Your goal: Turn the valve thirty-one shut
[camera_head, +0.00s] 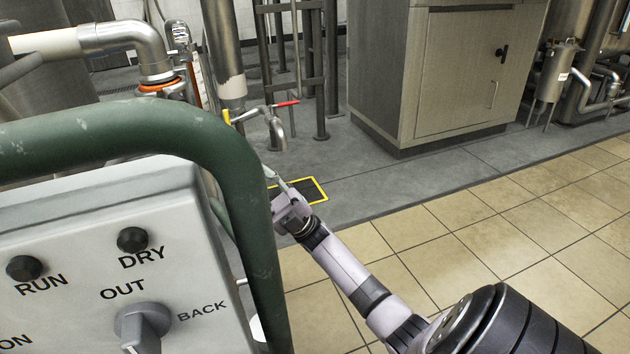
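No number or tag is legible, so I cannot tell which valve is thirty-one. A red-handled valve (286,103) sits on a short bent metal pipe beyond the green rail, its handle lying roughly level. A yellow handle (228,116) shows just left of it, beside a vertical steel pipe. My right arm reaches in from the lower right. Its gripper (274,182) is below the red-handled valve in the picture and looks apart from it. The green rail partly hides this gripper, and its fingers are too small to read. My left gripper is out of view.
A thick green rail (150,128) and a grey control box (95,265) with knobs fill the near left. A steel cabinet (465,75) stands behind. A yellow-edged floor grate (312,190) lies beyond the gripper. The tiled floor at right is clear.

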